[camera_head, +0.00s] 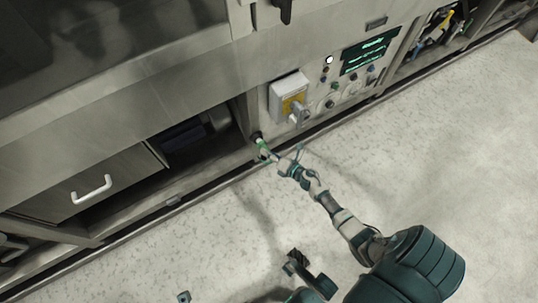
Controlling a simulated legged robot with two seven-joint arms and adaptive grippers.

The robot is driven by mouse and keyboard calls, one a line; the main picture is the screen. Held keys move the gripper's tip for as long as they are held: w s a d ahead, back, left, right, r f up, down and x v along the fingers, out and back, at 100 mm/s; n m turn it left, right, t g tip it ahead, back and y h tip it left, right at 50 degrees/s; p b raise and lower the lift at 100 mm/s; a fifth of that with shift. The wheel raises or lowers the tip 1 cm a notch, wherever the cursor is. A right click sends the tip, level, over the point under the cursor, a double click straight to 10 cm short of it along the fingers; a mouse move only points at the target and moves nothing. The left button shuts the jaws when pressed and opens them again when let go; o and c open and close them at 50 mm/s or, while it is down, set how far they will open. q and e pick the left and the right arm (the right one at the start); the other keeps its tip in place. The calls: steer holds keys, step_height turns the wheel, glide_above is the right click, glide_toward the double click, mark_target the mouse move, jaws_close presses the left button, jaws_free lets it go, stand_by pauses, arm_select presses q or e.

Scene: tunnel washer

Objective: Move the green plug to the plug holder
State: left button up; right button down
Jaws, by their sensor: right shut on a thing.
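The green plug (262,145) is small and sits at the lower left edge of the control panel, against a dark round fitting (256,136). I cannot tell whether the plug is seated in this fitting or only touching it, nor whether the fitting is a socket or the plug holder. My right gripper (269,156) reaches in from the lower right and is shut on the green plug. Parts of my left arm show at the bottom edge, but its fingers cannot be made out clearly.
A grey-white box with a yellow label and rotary switch (290,98) juts out just above the plug. Buttons and a green-text display (370,52) are to its right. An open bay and a drawer with a white handle (92,189) are left. The speckled floor is clear.

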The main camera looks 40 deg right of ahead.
steer(key=shift+w+d, duration=0.1)
steer(key=shift+w, duration=0.25)
stand_by(0.6)
steer(key=c, duration=0.7)
jaws_free()
